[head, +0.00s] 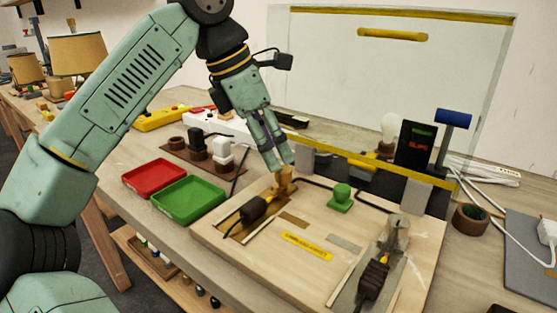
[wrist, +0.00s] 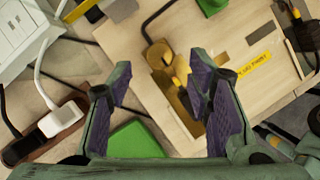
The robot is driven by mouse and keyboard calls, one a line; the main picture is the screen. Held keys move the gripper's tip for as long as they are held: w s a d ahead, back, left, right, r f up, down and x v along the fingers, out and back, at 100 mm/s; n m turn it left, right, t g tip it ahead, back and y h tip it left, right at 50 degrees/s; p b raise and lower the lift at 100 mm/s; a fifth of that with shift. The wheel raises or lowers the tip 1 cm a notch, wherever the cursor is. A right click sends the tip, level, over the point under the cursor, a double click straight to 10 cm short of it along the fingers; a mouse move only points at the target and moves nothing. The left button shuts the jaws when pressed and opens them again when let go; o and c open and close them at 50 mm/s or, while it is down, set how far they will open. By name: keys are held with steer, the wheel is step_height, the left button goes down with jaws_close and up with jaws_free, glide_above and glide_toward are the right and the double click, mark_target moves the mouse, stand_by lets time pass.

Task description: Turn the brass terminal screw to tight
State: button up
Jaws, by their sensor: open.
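The brass terminal (head: 285,183) stands at the back left of the wooden board (head: 375,278), directly below my gripper (head: 281,163) in the head view. The fingertips hide its upper part, so I cannot make out the screw head or how tight it is. In the wrist view, the brass piece (wrist: 157,54) shows between and beyond the spread purple-padded fingers of my gripper (wrist: 160,70). A black cable runs to it. My gripper is open and holds nothing. I cannot tell whether a fingertip touches the brass.
A green tray (head: 188,204) and a red tray (head: 153,178) lie left of the board. A clear upright panel (head: 385,80) stands behind.

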steer(key=v, duration=0.7)
steer(key=shift+r, duration=0.25)
